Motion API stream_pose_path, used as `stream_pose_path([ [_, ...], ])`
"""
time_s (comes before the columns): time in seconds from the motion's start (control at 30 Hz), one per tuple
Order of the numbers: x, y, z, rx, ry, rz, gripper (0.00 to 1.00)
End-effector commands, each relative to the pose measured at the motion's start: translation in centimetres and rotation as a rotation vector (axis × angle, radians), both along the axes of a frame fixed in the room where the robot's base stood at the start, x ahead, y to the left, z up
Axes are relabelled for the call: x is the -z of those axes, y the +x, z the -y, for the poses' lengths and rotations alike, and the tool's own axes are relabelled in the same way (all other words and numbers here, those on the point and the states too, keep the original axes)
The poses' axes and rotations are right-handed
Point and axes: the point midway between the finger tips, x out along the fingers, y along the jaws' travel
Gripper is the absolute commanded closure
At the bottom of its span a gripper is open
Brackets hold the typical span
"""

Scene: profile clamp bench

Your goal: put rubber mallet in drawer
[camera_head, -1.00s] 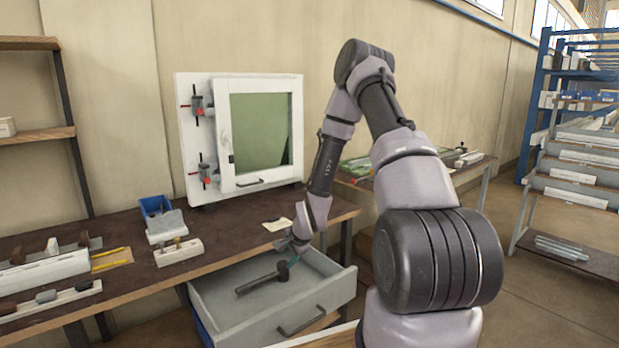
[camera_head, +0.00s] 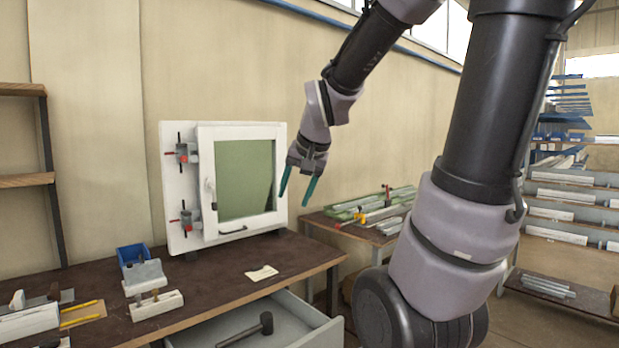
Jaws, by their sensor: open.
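The rubber mallet (camera_head: 248,332) is black, with a cylindrical head and a long handle. It lies inside the open grey drawer (camera_head: 313,319) under the bench, its head toward the right; the picture's lower edge cuts off part of the drawer.
The dark bench top (camera_head: 215,296) holds a paper note (camera_head: 262,273), a blue bin (camera_head: 132,254) and a pale block with clamps (camera_head: 156,304). The white window frame (camera_head: 283,150) stands at the back. A side table (camera_head: 330,229) with profiles stands to the right.

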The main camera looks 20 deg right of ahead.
Motion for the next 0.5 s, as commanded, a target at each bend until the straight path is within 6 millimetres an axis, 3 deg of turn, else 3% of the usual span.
stream_pose_path([
  [0.03, -1.6, -1.9, -0.2, -0.028, -0.004, 0.020, 0.42],
  [0.2, -4.1, -7.5, -0.8, -0.117, -0.007, 0.040, 0.42],
  [0.33, -4.9, -10.0, -1.1, -0.160, -0.005, 0.049, 0.42],
  [0.5, -5.1, -11.0, -1.2, -0.179, -0.003, 0.049, 0.42],
])
